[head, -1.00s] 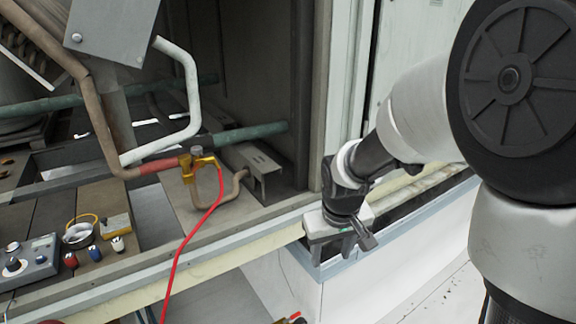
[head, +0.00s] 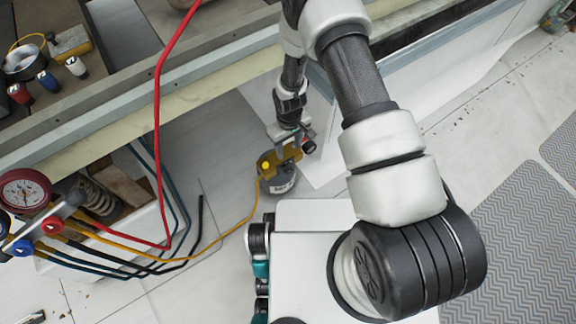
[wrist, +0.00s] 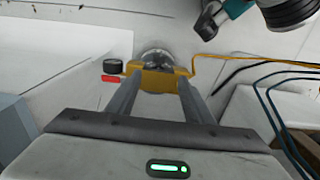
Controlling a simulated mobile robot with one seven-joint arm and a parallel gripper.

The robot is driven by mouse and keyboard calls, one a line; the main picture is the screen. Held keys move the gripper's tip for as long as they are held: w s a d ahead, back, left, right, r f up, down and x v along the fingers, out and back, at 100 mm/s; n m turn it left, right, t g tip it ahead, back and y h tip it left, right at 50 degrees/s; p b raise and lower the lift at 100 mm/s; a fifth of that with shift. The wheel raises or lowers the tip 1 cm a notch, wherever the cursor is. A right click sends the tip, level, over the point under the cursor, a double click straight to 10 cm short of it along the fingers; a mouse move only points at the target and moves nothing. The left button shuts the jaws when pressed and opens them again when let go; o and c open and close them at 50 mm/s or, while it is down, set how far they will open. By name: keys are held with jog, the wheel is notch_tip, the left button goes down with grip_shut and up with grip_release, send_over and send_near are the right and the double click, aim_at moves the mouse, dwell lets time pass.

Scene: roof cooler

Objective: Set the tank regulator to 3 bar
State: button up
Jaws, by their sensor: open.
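The tank regulator, a yellow body (head: 272,162) with a short black knob (head: 309,147), sits low on the floor in the head view. A round grey part (head: 280,182) with a label is just below it; its reading is not legible. My gripper (head: 291,146) is above the regulator, pointing down and partly hiding it. In the wrist view my open gripper (wrist: 159,80) has its fingertips at the yellow body (wrist: 158,83). The black knob (wrist: 112,67), with a red part under it, lies left of the fingers. I cannot tell whether they touch the regulator.
A yellow hose (head: 222,236) runs left from the regulator. A manifold with a red gauge (head: 25,190) and several hoses stands at the left. A red hose (head: 157,120) hangs over the ledge (head: 120,115). Pale floor (head: 480,110) lies open at the right.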

aim_at(291, 167)
notch_tip(291, 167, down, 15)
jog(key=b, duration=0.4)
jog(key=shift+f, duration=0.1)
jog(key=shift+c, duration=0.2)
jog(key=c, duration=1)
jog(key=shift+d, duration=0.1)
jog(key=shift+w+d+g+y, duration=0.2)
jog(key=shift+g+y, duration=0.3)
jog(key=shift+y, duration=0.3)
jog(key=shift+w+d+f+g+y, duration=0.1)
jog(key=shift+d+f+g+y, duration=0.1)
jog(key=shift+g+y, duration=0.6)
jog(key=y, duration=0.1)
jog(key=g+y, duration=0.2)
jog(key=y, duration=0.1)
jog(key=shift+w+d+f, duration=0.2)
jog(key=shift+d, duration=0.05)
jog(key=shift+g+y, duration=0.3)
